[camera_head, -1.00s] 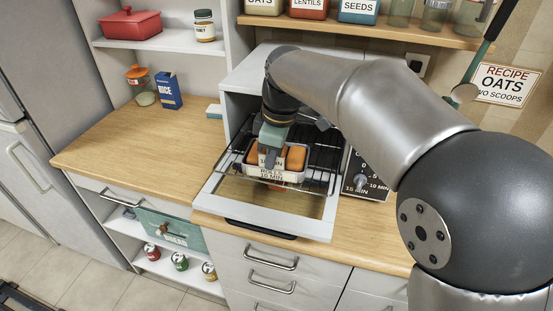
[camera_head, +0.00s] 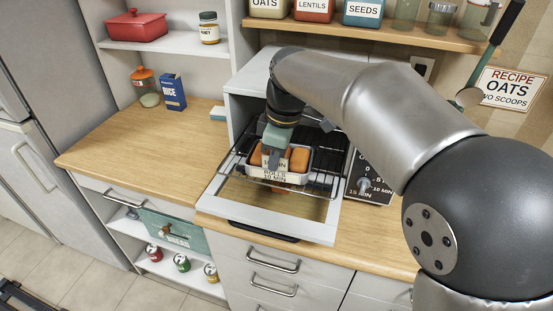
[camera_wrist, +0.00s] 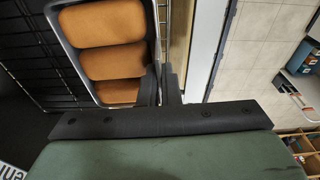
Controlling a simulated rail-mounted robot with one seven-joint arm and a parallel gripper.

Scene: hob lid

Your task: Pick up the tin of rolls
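The tin of rolls (camera_head: 306,163) is a pale metal tin with browned rolls in it and a front label reading ROLLS 10 MIN. It is at the pulled-out wire rack of the small oven; whether it touches the rack is unclear. In the wrist view the tin (camera_wrist: 73,40) shows several orange-brown rolls. My gripper (camera_head: 273,160) reaches down at the tin's front. In the wrist view my gripper's dark fingers (camera_wrist: 160,82) are close together at the tin's near wall, apparently shut on it. The fingertips are partly hidden.
The oven door (camera_head: 280,228) is folded down, and wire rack (camera_head: 322,185) is out above it. The oven housing is close around the back. The wooden counter (camera_head: 140,150) is clear at left, with a rice box (camera_head: 172,92) and jar (camera_head: 145,88) behind.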

